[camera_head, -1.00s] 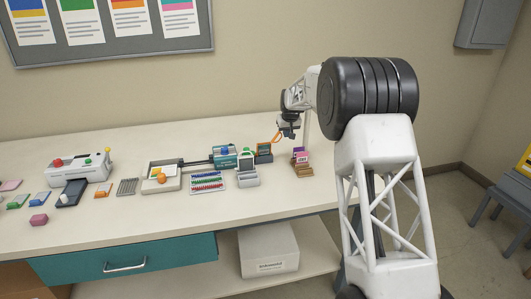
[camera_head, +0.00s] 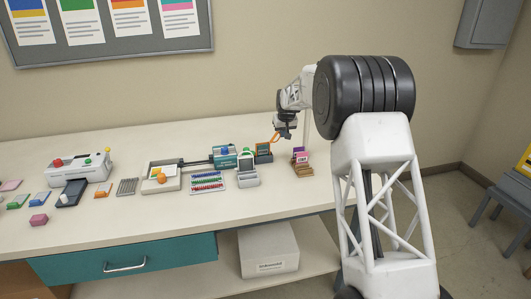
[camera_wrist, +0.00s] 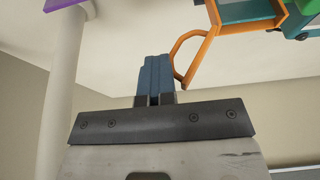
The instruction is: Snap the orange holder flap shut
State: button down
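The holder (camera_head: 263,153) is a dark upright block with an orange edge, standing on the bench. Its orange flap (camera_head: 276,138) is a thin loop that sticks up and out to the right of the holder, open. In the wrist view the flap (camera_wrist: 178,49) shows as an orange bar bent around beside my fingers, joined to the orange frame of the holder (camera_wrist: 250,14). My gripper (camera_head: 284,137) is just right of the flap. In the wrist view its blue fingers (camera_wrist: 157,75) are together, with nothing seen between them. Whether they touch the flap is unclear.
A card rack (camera_head: 301,165) stands close right of the holder. A grey stand with a green-framed panel (camera_head: 247,179) and a teal machine (camera_head: 224,157) are to its left. A white post (camera_wrist: 57,90) rises at the left in the wrist view. The bench front is clear.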

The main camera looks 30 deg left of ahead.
aim_at(275, 136)
jog(key=shift+s+a+f, duration=0.45)
jog(key=shift+s+a, duration=0.15)
jog(key=shift+s, duration=0.1)
jog(key=shift+s+a+f, duration=0.4)
jog(key=shift+s+a, duration=0.15)
jog(key=shift+s, duration=0.15)
jog(key=shift+s+a, duration=0.4)
jog(key=shift+s, duration=0.05)
jog(key=shift+a, duration=0.1)
jog(key=shift+w+d+r, duration=0.1)
jog(key=shift+w+r, duration=0.05)
jog(key=shift+r, duration=0.35)
jog(key=shift+w+d+r, duration=0.1)
jog(key=shift+r, duration=0.4)
jog(key=shift+w+d+r, duration=0.1)
jog(key=shift+w+r, duration=0.05)
jog(key=shift+r, duration=0.95)
jog(key=shift+w+d+r, duration=0.15)
jog(key=shift+r, duration=0.9)
jog(key=shift+w+d+r, duration=0.1)
jog(key=shift+w+r, duration=0.05)
jog(key=shift+r, duration=0.95)
jog(key=shift+a, duration=0.15)
